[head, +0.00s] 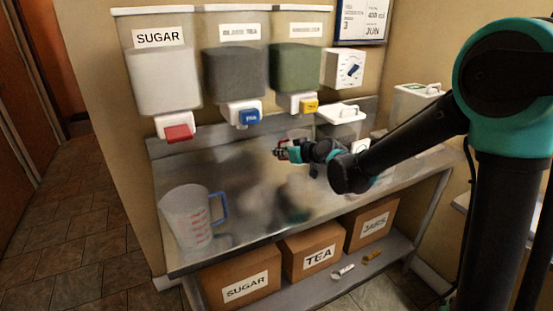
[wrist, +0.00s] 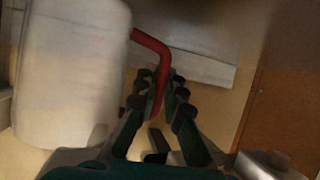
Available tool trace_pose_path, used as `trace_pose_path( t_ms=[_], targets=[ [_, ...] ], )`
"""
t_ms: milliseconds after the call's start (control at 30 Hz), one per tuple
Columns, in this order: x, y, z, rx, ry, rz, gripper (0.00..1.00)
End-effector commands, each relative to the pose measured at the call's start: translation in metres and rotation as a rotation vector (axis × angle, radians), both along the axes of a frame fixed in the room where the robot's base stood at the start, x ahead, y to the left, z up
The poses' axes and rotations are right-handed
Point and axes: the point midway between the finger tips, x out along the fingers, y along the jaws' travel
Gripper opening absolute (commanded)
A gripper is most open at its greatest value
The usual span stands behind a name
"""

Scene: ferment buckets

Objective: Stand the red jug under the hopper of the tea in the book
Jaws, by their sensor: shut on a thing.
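My gripper (wrist: 165,100) is shut on the red handle (wrist: 158,62) of the red jug (wrist: 68,75). The jug's pale, see-through body fills the left of the wrist view. In the head view my gripper (head: 288,151) is over the back of the steel counter, below the green hopper (head: 296,68) with the yellow tap (head: 309,106). The jug is mostly hidden there. The dark grey hopper (head: 235,75) with the blue tap (head: 247,116) hangs to its left. A posted page (head: 362,20) at top right is too small to read fully.
A clear jug with a blue handle (head: 188,215) stands at the counter's front left. The white SUGAR hopper (head: 165,82) has a red tap (head: 178,133). White-lidded containers (head: 341,117) stand at the back right. Cardboard boxes (head: 312,252) sit on the lower shelf. The counter's middle (head: 250,195) is clear.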

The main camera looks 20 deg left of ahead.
Motion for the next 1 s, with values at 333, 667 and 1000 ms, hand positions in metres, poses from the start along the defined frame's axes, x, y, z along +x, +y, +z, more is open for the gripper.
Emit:
trace_pose_path(
  t_ms=[333,667,1000],
  targets=[
    [0.010,0.019,-0.010,0.000,-0.001,0.000,0.00],
    [0.010,0.017,-0.035,0.000,-0.001,0.000,0.00],
    [0.010,0.017,-0.037,0.000,-0.001,0.000,0.25]
  ],
)
